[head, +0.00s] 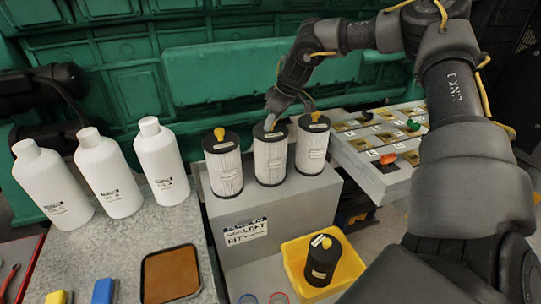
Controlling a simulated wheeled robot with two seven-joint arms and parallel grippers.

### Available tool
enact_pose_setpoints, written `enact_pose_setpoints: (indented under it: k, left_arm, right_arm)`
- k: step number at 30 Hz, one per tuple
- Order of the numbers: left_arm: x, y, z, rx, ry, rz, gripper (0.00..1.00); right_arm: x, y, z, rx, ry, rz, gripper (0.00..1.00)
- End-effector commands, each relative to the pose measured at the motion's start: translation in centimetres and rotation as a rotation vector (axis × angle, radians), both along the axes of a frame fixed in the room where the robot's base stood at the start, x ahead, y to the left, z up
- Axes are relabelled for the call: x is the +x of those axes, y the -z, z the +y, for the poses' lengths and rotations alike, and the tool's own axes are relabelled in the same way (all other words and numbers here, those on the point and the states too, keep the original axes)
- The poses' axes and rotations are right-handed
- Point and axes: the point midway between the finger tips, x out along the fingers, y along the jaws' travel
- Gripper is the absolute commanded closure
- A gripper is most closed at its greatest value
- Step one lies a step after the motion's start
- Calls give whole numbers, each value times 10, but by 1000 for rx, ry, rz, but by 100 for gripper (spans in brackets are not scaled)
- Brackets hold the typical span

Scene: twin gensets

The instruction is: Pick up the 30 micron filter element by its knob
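Three white pleated filter elements with black caps stand upright in a row on a grey box (310,210): a left one (225,172), a middle one (270,160) and a right one (311,150). The left one's yellow knob (219,133) is clear to see. Labels on the caps are too small to read, so I cannot tell which is 30 micron. My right gripper (289,112) points down over the middle and right elements. Its fingers look spread, one by the middle knob, which is partly hidden, the other near the right knob (315,116).
A dark filter (322,262) with a yellow knob sits in a yellow bin (297,250) below. Several white bottles (104,176) stand on the left bench beside a brown tray (171,274). A grey panel with small parts (383,180) lies right. Green machinery (260,65) stands behind.

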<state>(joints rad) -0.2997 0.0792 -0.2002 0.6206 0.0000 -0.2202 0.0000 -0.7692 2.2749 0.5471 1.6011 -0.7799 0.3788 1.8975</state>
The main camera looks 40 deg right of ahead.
Motion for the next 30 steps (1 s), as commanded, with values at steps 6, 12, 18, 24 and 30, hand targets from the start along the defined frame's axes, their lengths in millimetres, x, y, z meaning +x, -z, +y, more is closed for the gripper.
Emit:
enact_pose_setpoints:
  k: [6,12,18,24,30]
  left_arm:
    - [0,0,0,0,0,0,64]
    - [0,0,0,0,0,0,64]
    - [0,0,0,0,0,1,64]
    - [-1,2,0,0,0,1,64]
    - [-1,6,0,0,0,1,64]
  right_arm:
    - [0,0,0,-1,0,0,100]
    - [1,-1,0,0,0,-2,100]
    - [1,-2,0,0,-1,-2,100]
    - [1,-11,0,-1,-1,-5,100]
    - [1,-29,0,-1,-1,-6,100]
